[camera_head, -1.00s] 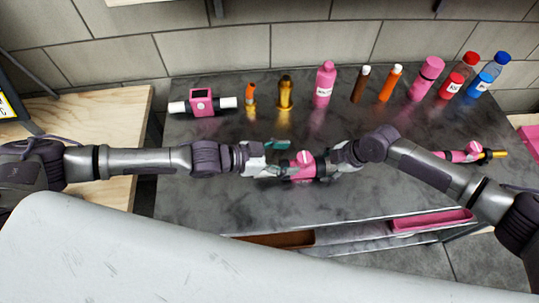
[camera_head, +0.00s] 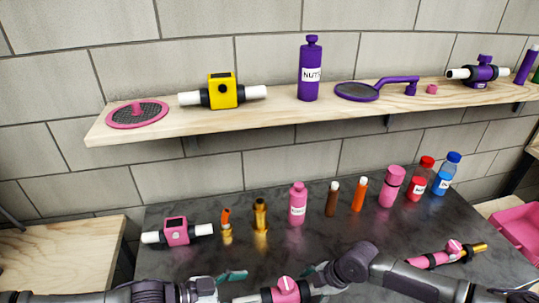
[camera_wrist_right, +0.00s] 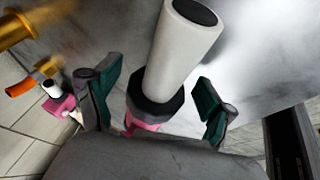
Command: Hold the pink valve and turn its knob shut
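The pink valve (camera_head: 287,290) is at the bottom edge of the head view, between my two grippers, with a pink knob on top. Its lower part is cut off. My left gripper (camera_head: 238,287) is at its left end, one teal finger showing; its grip is unclear. My right gripper (camera_head: 313,280) is at its right end. In the right wrist view, the right gripper (camera_wrist_right: 158,103) has its fingers apart, one on each side of a white pipe end (camera_wrist_right: 183,45) with a dark collar and pink behind it. Gaps show beside the pipe.
A dark table (camera_head: 330,240) holds a pink meter (camera_head: 177,231), several bottles and fittings, and another pink valve (camera_head: 440,256) at right. A wooden shelf (camera_head: 280,112) above holds a yellow meter (camera_head: 223,91), a purple bottle (camera_head: 308,70) and a purple valve (camera_head: 482,72). A pink bin (camera_head: 520,228) is at far right.

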